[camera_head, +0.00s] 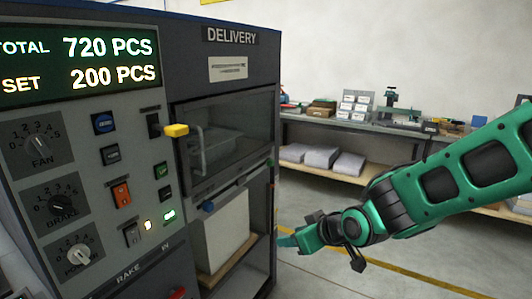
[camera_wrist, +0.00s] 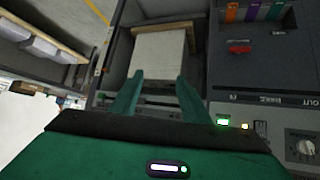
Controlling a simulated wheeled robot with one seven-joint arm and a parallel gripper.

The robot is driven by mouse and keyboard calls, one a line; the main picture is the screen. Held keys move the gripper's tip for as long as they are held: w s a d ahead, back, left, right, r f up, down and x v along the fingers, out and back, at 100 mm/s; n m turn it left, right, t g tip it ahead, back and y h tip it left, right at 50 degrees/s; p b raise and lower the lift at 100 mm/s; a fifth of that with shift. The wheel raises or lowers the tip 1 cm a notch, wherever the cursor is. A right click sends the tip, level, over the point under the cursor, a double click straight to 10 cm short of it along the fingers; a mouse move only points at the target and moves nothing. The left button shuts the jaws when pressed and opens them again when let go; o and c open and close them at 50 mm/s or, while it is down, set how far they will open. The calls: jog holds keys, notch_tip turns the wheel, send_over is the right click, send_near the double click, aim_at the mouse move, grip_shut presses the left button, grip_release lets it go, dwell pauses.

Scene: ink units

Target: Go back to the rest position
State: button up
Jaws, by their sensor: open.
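My green arm reaches in from the right in the head view, with my gripper (camera_head: 290,241) low beside the right edge of the machine (camera_head: 225,20). In the wrist view my gripper (camera_wrist: 158,88) has its two green fingers apart, with nothing between them. Beyond the fingertips is a white paper stack (camera_wrist: 160,52) on a wooden board in the machine's lower bay. The same white stack (camera_head: 222,235) shows in the head view under the delivery window. I cannot tell the exact gap between the fingertips and the stack.
The delivery door (camera_head: 225,130) with its handle is shut above the bay. The control panel (camera_head: 90,180) with knobs and switches is at left. A workbench (camera_head: 375,130) with boxes and paper stacks stands behind. Open floor (camera_head: 330,270) lies between machine and bench.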

jog(key=s+d+m+g+h, duration=0.25)
jog(key=s+d+m, duration=0.2)
jog(key=d, duration=0.85)
jog(key=s+d+m+g+h, duration=0.1)
jog(key=s+d+m+h, duration=0.35)
jog(key=d, duration=0.85)
jog(key=s+d+r+m+g+y, duration=0.1)
jog(key=s+d, duration=0.3)
jog(key=s, duration=0.5)
jog(key=s+d+r+m+g, duration=0.1)
jog(key=s+d+m+g, duration=0.2)
jog(key=s, duration=0.7)
jog(key=shift+s+d+m+g+y, duration=0.3)
jog(key=shift+d+g+y, duration=0.05)
jog(key=shift+g+y, duration=0.1)
